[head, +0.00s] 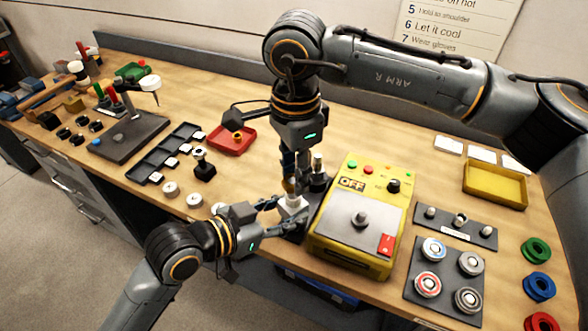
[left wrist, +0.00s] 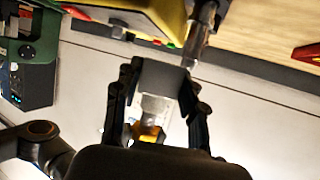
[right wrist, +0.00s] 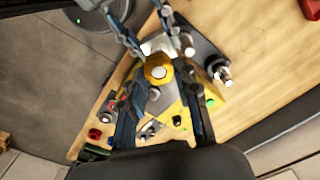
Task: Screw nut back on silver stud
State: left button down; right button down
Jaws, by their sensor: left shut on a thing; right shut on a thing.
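A brass-coloured nut (right wrist: 158,71) sits between the fingertips of my right gripper (right wrist: 160,80), with a pale round centre showing. In the head view my right gripper (head: 289,182) points down from above and is shut on the nut. My left gripper (head: 284,205) comes in from the left just below, shut on a pale silver block-like piece (head: 293,206). That piece (left wrist: 154,106) and the yellow nut (left wrist: 149,133) show together between the left fingers (left wrist: 153,115). Whether the nut is threaded on a silver stud cannot be told; the fingers partly hide the contact.
A yellow box (head: 345,245) marked OFF stands close on the right. A dark block with silver-topped posts (head: 318,178) stands just behind the grippers. A red tray (head: 231,140) and a black compartment tray (head: 150,165) lie left.

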jog(key=m, duration=0.4)
jog(key=shift+a+m, duration=0.25)
jog(key=shift+m, duration=0.05)
jog(key=m, duration=0.5)
jog(key=shift+w+r, duration=0.1)
jog(key=shift+c, duration=0.6)
grip_release()
jog(key=shift+d, duration=0.15)
